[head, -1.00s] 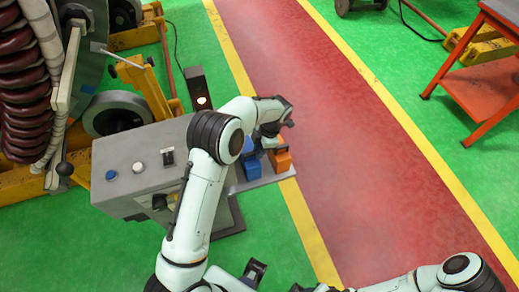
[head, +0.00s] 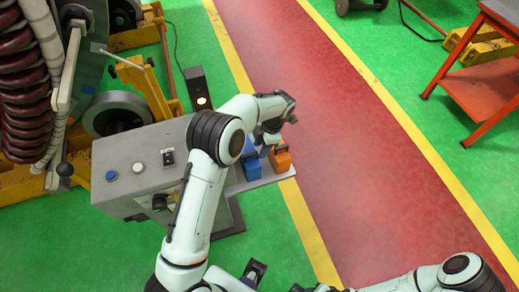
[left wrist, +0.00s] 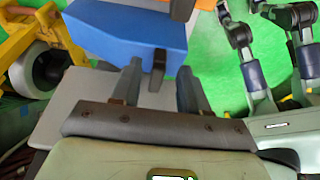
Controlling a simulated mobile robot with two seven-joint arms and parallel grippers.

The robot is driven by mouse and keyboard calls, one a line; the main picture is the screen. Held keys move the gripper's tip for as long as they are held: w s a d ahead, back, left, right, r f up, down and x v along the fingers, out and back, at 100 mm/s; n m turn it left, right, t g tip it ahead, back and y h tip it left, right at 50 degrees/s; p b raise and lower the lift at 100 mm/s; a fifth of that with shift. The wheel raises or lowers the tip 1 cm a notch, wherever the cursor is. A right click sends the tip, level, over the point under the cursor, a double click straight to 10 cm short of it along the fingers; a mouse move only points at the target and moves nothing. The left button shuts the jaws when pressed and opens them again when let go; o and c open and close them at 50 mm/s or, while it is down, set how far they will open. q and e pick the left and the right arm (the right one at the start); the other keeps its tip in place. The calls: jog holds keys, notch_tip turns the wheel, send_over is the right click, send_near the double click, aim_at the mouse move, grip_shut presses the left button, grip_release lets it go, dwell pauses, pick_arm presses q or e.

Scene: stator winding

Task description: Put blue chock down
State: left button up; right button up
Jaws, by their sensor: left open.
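The blue chock (head: 252,169) sits on the light grey shelf (head: 262,184) at the side of the grey control box. The orange chock (head: 282,163) stands just right of it, with a small gap. My left gripper (head: 266,149) is directly over the blue chock, pointing down. In the left wrist view its two fingers (left wrist: 157,88) are apart, with the blue chock (left wrist: 120,35) ahead of them. The chock's dark handle (left wrist: 158,68) shows between the fingers, not clamped. My right arm lies along the bottom edge of the head view; its fingers do not show clearly.
The grey control box (head: 140,165) with buttons and a switch lies left of the shelf. A black post (head: 197,88) stands behind. An orange table (head: 485,85) is at the right. The red walkway (head: 345,130) beside the shelf is clear.

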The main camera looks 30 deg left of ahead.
pick_arm(q)
jog(key=v, duration=0.9)
jog(key=shift+r+p, duration=0.4)
jog(key=shift+p, duration=0.05)
